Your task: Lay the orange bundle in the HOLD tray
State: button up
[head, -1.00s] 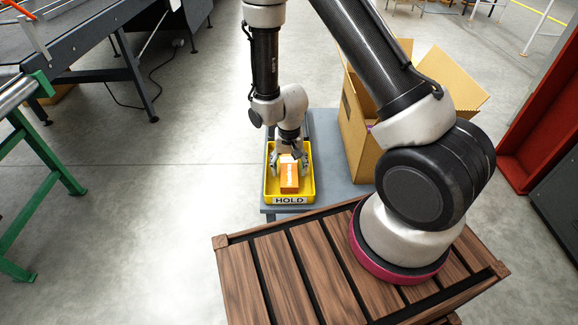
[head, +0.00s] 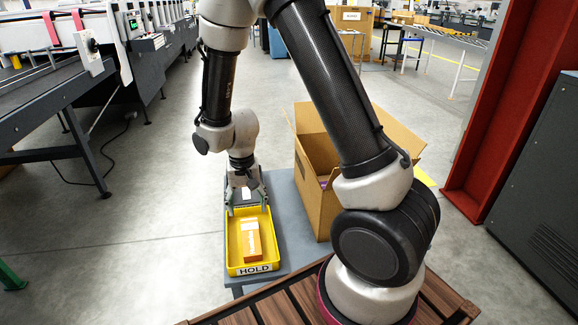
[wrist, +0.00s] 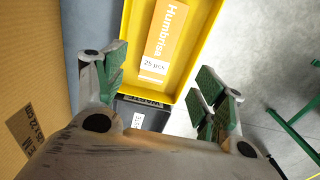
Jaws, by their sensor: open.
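The orange bundle (head: 252,243) lies flat inside the yellow HOLD tray (head: 231,265), toward its front right. In the wrist view the bundle (wrist: 163,38) shows a white label band and printed lettering, and the tray wall (wrist: 203,45) runs beside it. My gripper (head: 248,208) is open and empty over the tray's back end, apart from the bundle. In the wrist view its green-padded fingers (wrist: 162,88) stand wide apart with nothing between them.
The tray stands on a grey table (head: 284,245). An open cardboard box (head: 313,180) stands right of the tray. A dark labelled container (wrist: 138,112) sits behind the tray, partly hidden by my gripper. A red post (head: 490,120) rises at the right.

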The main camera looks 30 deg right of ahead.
jog(key=s+d+r+n+t, duration=0.15)
jog(key=d+r, duration=0.25)
jog(key=r, duration=0.5)
jog(key=s+d+r+t, duration=0.15)
jog(key=d+r, duration=0.25)
jog(key=r, duration=0.4)
jog(key=s+d+r+n, duration=0.1)
jog(key=s+d+r, duration=0.2)
jog(key=s+r, duration=0.3)
jog(key=s+d+r+n+t, duration=0.1)
jog(key=s+d+r, duration=0.2)
jog(key=s+r, duration=0.3)
jog(key=s, duration=0.4)
jog(key=shift+d, duration=0.4)
jog(key=shift+r, duration=0.1)
